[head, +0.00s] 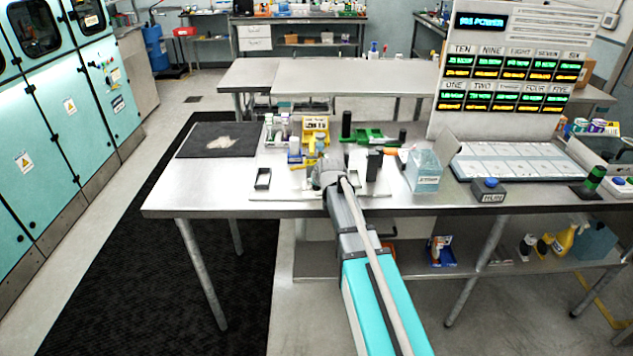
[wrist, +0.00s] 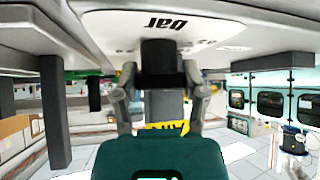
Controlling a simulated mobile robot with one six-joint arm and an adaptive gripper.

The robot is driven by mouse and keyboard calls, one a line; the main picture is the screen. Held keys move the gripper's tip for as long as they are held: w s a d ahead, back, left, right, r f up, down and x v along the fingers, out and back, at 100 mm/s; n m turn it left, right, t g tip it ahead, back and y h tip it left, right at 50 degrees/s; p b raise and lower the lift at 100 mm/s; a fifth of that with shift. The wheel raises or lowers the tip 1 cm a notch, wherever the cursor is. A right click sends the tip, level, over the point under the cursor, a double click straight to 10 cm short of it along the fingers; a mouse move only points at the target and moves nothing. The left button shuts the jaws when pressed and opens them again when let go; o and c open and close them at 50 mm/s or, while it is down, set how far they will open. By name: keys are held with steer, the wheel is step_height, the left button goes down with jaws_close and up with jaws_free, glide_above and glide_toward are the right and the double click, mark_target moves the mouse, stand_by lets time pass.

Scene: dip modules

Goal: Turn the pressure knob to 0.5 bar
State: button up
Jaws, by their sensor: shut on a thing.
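The pressure knob (wrist: 159,58) is a dark upright cylinder in the wrist view, beside a white plate (wrist: 205,27) marked "bar", which appears upside down. My gripper (wrist: 160,82) has one finger on each side of the knob and is shut on it. In the head view my gripper (head: 328,172) is over the pale board on the table, and my arm and gripper hide the knob. The knob's pointer and the scale numbers cannot be read, so its setting cannot be told.
A light blue box (head: 424,172) and a blue button box (head: 490,189) are to the right. A dark mat (head: 220,139) lies left.

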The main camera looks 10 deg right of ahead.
steer(key=o, duration=1.2)
steer(key=shift+c, duration=0.2)
steer(key=shift+m+h, duration=0.9)
steer(key=shift+m, duration=0.3)
steer(key=shift+m+g+h, duration=0.5)
steer(key=shift+m+h, duration=0.9)
steer(key=shift+m, duration=0.4)
steer(key=p+v, duration=1)
steer(key=v, duration=0.4)
steer(key=s+d+f+n+g+y+p, duration=0.1)
steer(key=s+n+g+y, duration=0.1)
steer(key=s, duration=0.8)
steer(key=s+f+n+g+y+p, duration=0.1)
steer(key=s+g, duration=0.4)
steer(key=s, duration=0.6)
steer(key=shift+d+n+g+y+p, duration=0.35)
steer(key=shift+n+y+p, duration=0.25)
steer(key=shift+y, duration=0.1)
